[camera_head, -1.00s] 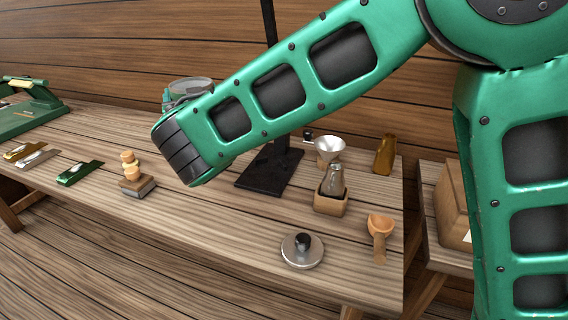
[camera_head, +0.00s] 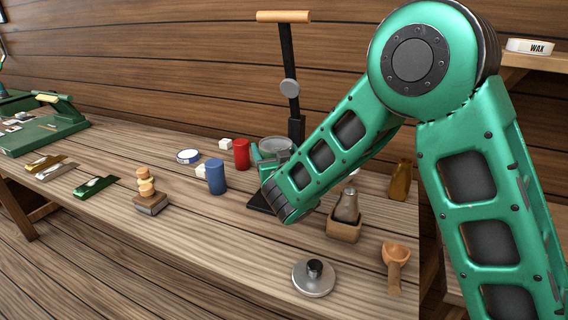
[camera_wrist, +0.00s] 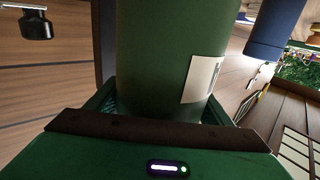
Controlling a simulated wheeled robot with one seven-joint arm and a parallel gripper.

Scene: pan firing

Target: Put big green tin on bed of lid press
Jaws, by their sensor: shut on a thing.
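The big green tin (camera_wrist: 160,50) fills the middle of the wrist view, with a white label on its right side. My gripper (camera_wrist: 158,108) is shut on it, one finger on each side. In the head view my gripper (camera_head: 264,156) shows only in part behind my forearm, and I cannot make out the tin there. The lid press has a dark post (camera_head: 289,60) with a wooden handle on top and a grey round part on the post. Its black base (camera_head: 259,202) is mostly hidden behind my arm, so I cannot tell whether the tin touches the bed.
A blue tin (camera_head: 216,177) and a red tin (camera_head: 242,154) stand left of my gripper. A wooden box with a metal bottle (camera_head: 345,230), a round lid with a black knob (camera_head: 314,278) and a wooden scoop (camera_head: 396,257) are at the right. The front middle of the bench is clear.

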